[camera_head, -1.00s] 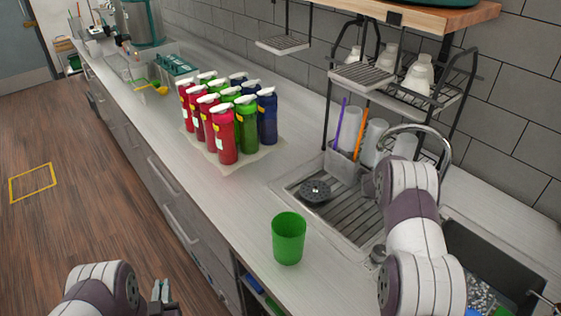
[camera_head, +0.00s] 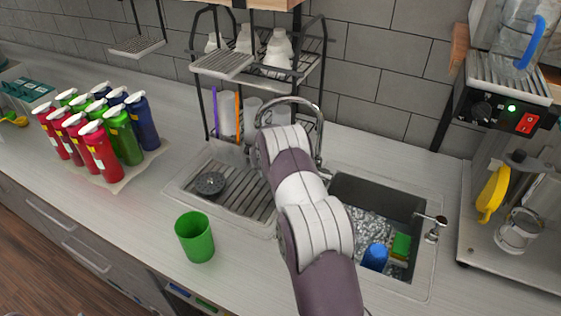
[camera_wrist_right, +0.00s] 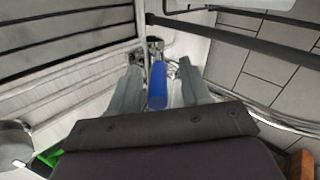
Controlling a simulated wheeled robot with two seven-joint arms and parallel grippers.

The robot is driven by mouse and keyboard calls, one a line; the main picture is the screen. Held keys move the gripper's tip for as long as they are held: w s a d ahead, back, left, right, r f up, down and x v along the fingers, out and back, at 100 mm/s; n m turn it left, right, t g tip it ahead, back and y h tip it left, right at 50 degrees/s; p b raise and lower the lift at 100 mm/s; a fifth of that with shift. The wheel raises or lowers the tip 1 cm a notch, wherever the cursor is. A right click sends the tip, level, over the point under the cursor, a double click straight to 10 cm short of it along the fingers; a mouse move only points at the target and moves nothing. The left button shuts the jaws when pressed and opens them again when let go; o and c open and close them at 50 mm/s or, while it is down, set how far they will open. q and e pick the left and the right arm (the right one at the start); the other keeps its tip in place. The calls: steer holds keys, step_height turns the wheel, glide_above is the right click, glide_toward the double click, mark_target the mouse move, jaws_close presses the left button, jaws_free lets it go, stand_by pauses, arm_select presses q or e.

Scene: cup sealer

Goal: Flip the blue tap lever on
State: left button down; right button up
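The blue tap lever (camera_wrist_right: 157,86) shows in the right wrist view, attached to a small metal fitting at its far end. My right gripper (camera_wrist_right: 160,84) is open, with one grey finger on each side of the lever and a gap visible on both sides. I cannot tell whether the lever is fully at fingertip depth. In the head view the chrome tap spout (camera_head: 317,125) arches behind my right arm. That arm hides the right gripper and the lever there. My left gripper is not in view.
The sink (camera_head: 345,200) holds a blue cup (camera_head: 375,257) and a sponge (camera_head: 401,245). A drying rack (camera_head: 262,75) stands behind the tap. A green cup (camera_head: 195,237) and several bottles (camera_head: 100,150) stand left. A machine (camera_head: 505,110) is at right.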

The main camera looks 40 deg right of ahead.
steer(key=b+v, duration=0.2)
steer(key=v, duration=1)
steer(key=shift+s, duration=0.1)
